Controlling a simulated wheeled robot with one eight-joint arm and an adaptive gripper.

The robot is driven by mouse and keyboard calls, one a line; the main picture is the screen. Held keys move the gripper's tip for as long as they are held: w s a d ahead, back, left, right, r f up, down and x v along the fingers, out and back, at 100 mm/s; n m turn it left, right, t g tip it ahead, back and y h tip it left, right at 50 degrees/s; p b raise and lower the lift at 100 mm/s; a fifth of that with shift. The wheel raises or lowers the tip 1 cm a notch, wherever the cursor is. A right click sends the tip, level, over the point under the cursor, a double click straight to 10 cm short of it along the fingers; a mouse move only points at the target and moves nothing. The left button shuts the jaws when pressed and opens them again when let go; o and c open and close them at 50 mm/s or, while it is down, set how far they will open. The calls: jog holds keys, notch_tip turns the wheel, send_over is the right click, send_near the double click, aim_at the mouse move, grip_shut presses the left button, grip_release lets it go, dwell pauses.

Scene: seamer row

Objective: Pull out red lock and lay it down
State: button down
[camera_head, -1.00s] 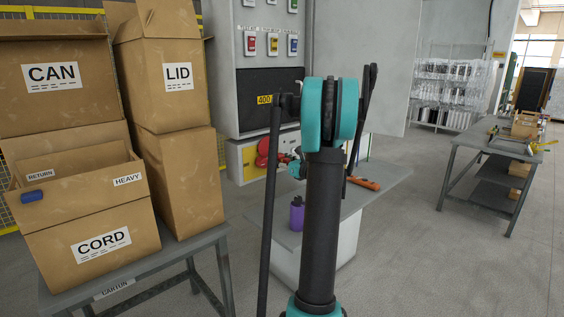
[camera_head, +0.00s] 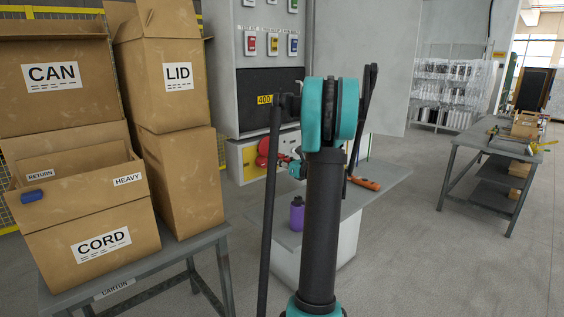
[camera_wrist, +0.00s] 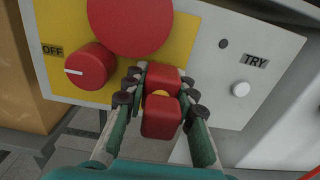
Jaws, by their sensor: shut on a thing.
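The red lock (camera_wrist: 161,118) is in the middle of the wrist view, in front of the yellow and grey switch panel (camera_wrist: 208,80). My gripper (camera_wrist: 160,98) has a finger on each side of the lock and is shut on it. A second red part (camera_wrist: 164,77) shows just behind the lock, with a small yellow spot between them. I cannot tell whether the lock is still seated in the panel.
Beside the lock are a red knob (camera_wrist: 90,66) near an OFF label, a large red disc (camera_wrist: 130,20) and a white TRY button (camera_wrist: 241,89). A grey table (camera_head: 375,188) holds a purple bottle (camera_head: 297,213) and an orange-handled tool (camera_head: 366,184). Cartons (camera_head: 180,190) stand left.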

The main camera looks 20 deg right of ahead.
jog(key=shift+v, duration=2.95)
